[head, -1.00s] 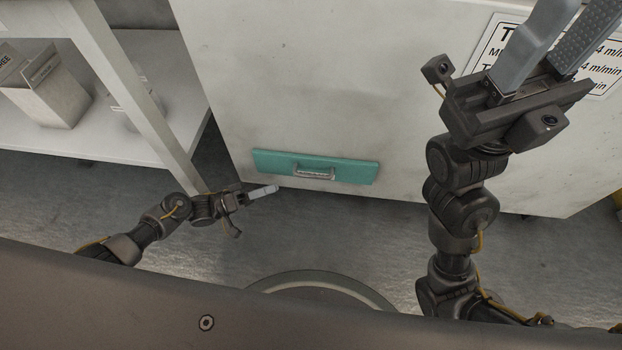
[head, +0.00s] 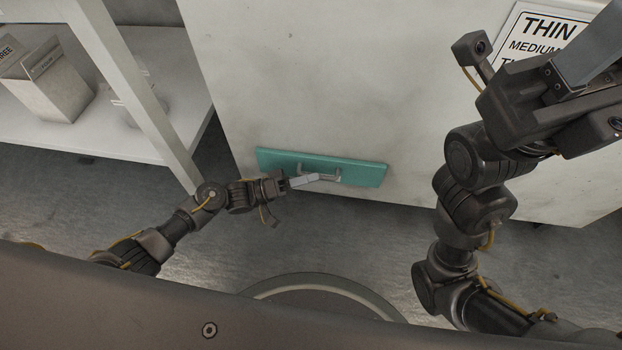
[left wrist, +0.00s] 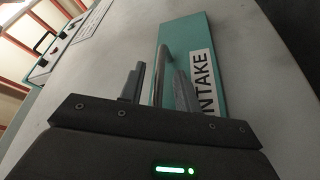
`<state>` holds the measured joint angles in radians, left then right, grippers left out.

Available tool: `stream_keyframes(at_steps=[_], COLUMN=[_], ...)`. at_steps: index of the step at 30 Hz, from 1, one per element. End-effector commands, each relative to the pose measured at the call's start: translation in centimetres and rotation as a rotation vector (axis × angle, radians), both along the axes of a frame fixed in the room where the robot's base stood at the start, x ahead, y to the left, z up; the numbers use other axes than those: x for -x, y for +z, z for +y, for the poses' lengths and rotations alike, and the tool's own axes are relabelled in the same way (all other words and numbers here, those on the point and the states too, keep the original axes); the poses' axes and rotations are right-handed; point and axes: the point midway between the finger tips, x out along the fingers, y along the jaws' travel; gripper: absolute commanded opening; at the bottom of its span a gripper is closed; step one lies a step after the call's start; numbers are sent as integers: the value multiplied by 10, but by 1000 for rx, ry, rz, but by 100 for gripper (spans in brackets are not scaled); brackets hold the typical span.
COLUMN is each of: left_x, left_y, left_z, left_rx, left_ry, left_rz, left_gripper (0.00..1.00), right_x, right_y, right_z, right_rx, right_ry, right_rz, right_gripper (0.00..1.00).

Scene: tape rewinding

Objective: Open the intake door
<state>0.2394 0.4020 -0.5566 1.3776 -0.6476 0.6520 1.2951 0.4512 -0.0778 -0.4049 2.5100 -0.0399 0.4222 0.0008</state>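The intake door is a teal panel (head: 365,174) low on the front of a pale cabinet, and it looks shut. It also shows in the left wrist view (left wrist: 205,40), with a partly hidden label reading "NTAKE". Its metal bar handle (left wrist: 165,62) stands between the two fingers of my left gripper (left wrist: 158,85). Those fingers are apart, with a gap on each side of the bar. In the head view my left gripper (head: 306,181) is at the handle (head: 338,173). My right gripper (head: 595,65) is raised at the upper right, fingers apart, tips cut off by the frame edge.
The pale cabinet (head: 300,80) fills the middle, with a printed sign (head: 535,35) at upper right. A white shelf unit (head: 140,85) with a grey box (head: 50,80) stands close at left. Bare floor (head: 240,240) lies in front of the door.

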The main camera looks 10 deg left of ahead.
Motion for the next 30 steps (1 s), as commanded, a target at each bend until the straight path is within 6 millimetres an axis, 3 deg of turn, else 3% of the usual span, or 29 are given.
stream_keyframes(at_steps=[11,19,30], left_x=[-3,-2,-2], left_y=[2,2,2], left_z=[-7,-6,-5], left_rx=[1,0,1], left_ry=[1,0,2], left_rz=[0,0,-5], left_gripper=[33,0,0], right_x=[0,1,1], right_y=[3,3,2], right_z=[0,0,0], right_rx=[-6,-7,-6], right_ry=[2,1,1], right_rz=[-2,-5,-5], right_gripper=[36,36,36])
